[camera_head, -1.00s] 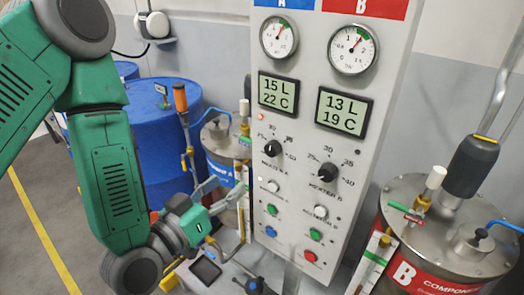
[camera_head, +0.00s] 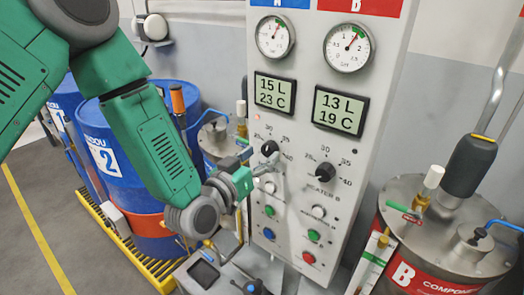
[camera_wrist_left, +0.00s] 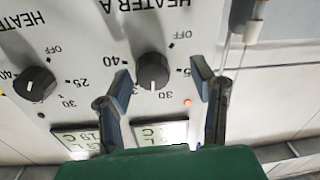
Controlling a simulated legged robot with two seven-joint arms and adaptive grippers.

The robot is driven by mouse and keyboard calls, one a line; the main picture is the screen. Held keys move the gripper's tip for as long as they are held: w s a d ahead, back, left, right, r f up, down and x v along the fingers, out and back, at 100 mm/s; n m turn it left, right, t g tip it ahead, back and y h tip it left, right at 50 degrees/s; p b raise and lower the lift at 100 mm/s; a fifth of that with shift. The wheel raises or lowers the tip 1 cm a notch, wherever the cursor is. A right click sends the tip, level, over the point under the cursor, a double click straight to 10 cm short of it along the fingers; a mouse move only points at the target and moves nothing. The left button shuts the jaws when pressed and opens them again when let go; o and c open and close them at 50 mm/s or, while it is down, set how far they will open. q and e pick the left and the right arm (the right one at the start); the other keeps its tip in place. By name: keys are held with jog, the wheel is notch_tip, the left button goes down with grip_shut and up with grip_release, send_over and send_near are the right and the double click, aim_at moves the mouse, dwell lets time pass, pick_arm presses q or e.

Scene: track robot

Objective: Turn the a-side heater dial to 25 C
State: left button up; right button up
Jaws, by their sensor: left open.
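The a-side heater dial, a black knob (camera_head: 269,148), is on the grey panel under the A display; it also shows in the left wrist view (camera_wrist_left: 152,70). My left gripper (camera_wrist_left: 161,75) is open, with one finger on each side of this knob; I cannot tell whether either touches it. In the wrist view, upside down, the knob's pale mark points down toward the 30 side; its exact setting is unclear. In the head view my left gripper (camera_head: 264,162) partly covers the knob's scale. The A display (camera_head: 274,93) reads 15 L, 23 C. My right gripper is not in view.
The heater B dial (camera_head: 325,172) is close by on the right, below the B display (camera_head: 340,110) reading 13 L, 19 C. Buttons sit below the dials. Blue drums (camera_head: 110,160) stand left, and the component B tank (camera_head: 440,230) stands right.

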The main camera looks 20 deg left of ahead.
pick_arm(q)
jog(key=shift+w+d+r, duration=0.1)
jog(key=shift+w+d, duration=0.35)
jog(key=shift+d, duration=0.5)
jog(key=shift+a, duration=0.15)
jog(key=c, duration=0.7)
jog(key=shift+a, duration=0.2)
jog(key=c, duration=0.4)
jog(key=shift+a, duration=0.15)
jog(key=shift+c, duration=0.2)
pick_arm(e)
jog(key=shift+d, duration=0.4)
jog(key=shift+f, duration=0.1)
